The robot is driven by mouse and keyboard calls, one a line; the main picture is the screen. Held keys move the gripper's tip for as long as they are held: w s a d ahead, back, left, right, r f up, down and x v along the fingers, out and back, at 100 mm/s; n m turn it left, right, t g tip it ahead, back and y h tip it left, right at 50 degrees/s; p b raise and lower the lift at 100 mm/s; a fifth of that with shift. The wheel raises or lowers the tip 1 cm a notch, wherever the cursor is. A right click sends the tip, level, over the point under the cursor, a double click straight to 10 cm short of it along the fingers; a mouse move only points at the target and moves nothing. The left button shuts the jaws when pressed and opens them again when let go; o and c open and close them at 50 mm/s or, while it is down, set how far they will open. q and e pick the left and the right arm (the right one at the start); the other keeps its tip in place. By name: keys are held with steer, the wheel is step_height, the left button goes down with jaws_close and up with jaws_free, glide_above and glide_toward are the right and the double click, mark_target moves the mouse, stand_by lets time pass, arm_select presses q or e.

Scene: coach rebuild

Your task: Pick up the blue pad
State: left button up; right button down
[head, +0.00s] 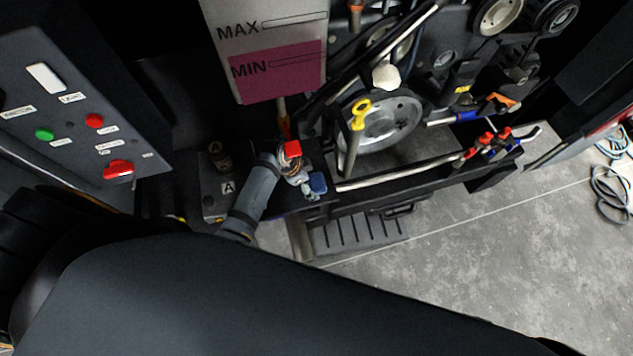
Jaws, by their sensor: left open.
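A small blue pad (318,183) shows near the middle of the head view, at the left end of a dark ledge on the machine. My left arm comes up from below, and my left gripper (307,187) is right beside the pad's left side, pointing down. The gripper is small in view and partly hidden by my wrist. Its jaws are open, and I cannot tell whether they touch the pad or lie around it. My right gripper is not in view.
A control panel (75,120) with buttons stands at left. A tank marked MAX and MIN (265,45) rises behind the gripper. The machine has a large wheel (385,122), a yellow-topped dipstick (358,115) and red-handled tools (490,140). Grey floor (480,250) is open at right.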

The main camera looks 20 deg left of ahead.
arm_select(q)
steer(key=shift+w+d+f, duration=0.55)
steer(key=shift+d, duration=0.2)
steer(key=shift+s+a, duration=0.1)
steer(key=c, duration=1.1)
steer(key=shift+c, duration=0.2)
steer(key=shift+r+p, duration=0.1)
steer(key=shift+p, duration=0.2)
